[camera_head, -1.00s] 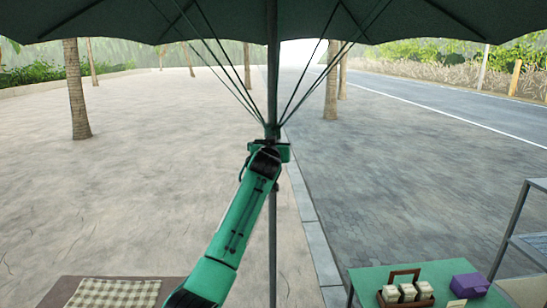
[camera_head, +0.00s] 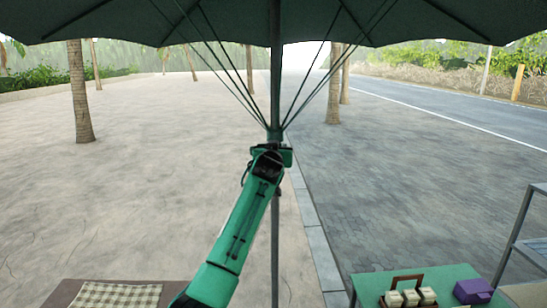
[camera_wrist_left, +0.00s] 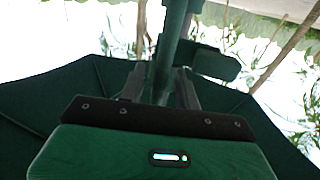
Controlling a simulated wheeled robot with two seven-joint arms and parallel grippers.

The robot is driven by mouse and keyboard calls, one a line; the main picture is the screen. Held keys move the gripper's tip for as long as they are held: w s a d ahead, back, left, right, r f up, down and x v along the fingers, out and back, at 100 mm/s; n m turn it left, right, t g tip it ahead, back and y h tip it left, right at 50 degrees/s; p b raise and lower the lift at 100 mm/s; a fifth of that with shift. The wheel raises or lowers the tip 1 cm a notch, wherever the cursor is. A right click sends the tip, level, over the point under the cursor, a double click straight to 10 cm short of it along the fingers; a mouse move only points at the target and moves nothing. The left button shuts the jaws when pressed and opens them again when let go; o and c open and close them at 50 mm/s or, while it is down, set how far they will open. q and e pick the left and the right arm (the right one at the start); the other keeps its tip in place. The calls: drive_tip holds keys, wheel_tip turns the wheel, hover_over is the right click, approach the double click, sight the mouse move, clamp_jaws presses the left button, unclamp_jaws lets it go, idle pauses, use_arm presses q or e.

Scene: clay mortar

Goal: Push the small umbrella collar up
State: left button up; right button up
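The small umbrella collar (camera_head: 274,134) sits on the dark green pole (camera_head: 275,225), where several thin struts meet below the canopy (camera_head: 225,20). My left arm reaches up from the bottom, with its gripper (camera_head: 272,151) at the pole just below the collar. In the left wrist view, the two dark fingers of my left gripper (camera_wrist_left: 160,80) stand on either side of the pole (camera_wrist_left: 173,40). A gap shows beside the pole, so they look open around it. Contact with the collar is hidden by the gripper body. My right gripper is not in view.
A green table (camera_head: 425,279) with a small tray and a purple box (camera_head: 472,290) stands at lower right beside a metal-framed rack (camera_head: 518,235). A checkered cloth (camera_head: 115,295) lies on a brown surface at lower left. The paving around the pole is clear.

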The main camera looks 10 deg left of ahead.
use_arm(q)
drive_tip(key=s+d+b, duration=0.1)
drive_tip(key=s+b, duration=0.4)
drive_tip(key=s, duration=0.8)
drive_tip(key=shift+s+b, duration=0.15)
drive_tip(key=shift+b, duration=0.25)
